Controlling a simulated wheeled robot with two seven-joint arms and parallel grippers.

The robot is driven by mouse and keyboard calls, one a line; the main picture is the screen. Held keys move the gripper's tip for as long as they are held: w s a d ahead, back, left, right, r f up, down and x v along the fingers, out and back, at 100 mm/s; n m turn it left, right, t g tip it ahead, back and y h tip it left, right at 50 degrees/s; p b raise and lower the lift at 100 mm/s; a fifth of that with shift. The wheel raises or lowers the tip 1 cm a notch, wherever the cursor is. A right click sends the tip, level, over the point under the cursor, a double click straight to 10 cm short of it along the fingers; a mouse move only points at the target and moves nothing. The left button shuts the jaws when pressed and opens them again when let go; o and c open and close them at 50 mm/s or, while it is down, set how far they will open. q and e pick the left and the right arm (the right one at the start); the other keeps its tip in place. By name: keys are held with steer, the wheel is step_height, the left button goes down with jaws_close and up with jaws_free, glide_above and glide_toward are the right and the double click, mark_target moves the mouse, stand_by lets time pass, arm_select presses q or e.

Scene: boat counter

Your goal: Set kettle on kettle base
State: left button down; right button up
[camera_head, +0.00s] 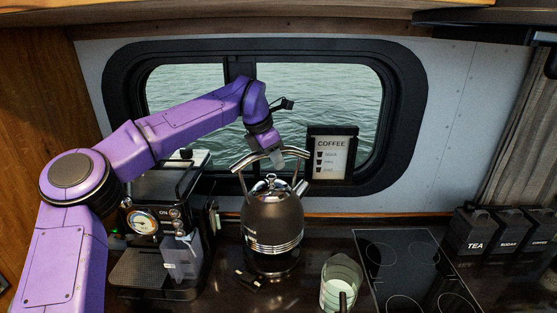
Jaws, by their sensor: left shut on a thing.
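The kettle (272,222) is dark with a shiny lid and an arched metal handle (262,157). It is upright in the middle of the counter view. My left gripper (272,152) comes down from above and is shut on the kettle's handle. The kettle base (270,266) is a dark round disc directly under the kettle. Whether the kettle touches the base or hangs just above it I cannot tell. My right gripper is not in view.
A coffee machine (150,225) stands close to the left of the kettle. A glass jug (340,283) is at front right. A black hob (405,265) lies further right, with dark canisters (475,235) beyond. A framed coffee sign (332,155) is by the window behind.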

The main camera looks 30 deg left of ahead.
mark_target(274, 175)
arm_select(q)
steer(key=shift+a+f+b, duration=0.1)
steer(key=shift+f+b, duration=0.3)
steer(key=shift+b, duration=0.1)
step_height(274, 175, down, 5)
steer(key=b, duration=0.4)
steer(key=shift+r, duration=0.15)
steer(key=shift+s+r, duration=0.1)
steer(key=shift+s, duration=0.05)
stand_by(0.8)
steer(key=shift+f+b, duration=0.35)
steer(key=shift+f, duration=0.3)
stand_by(0.4)
steer(key=c, duration=1.1)
jaws_free()
steer(key=shift+s, duration=0.1)
steer(key=shift+d, duration=0.2)
steer(key=shift+s, duration=0.1)
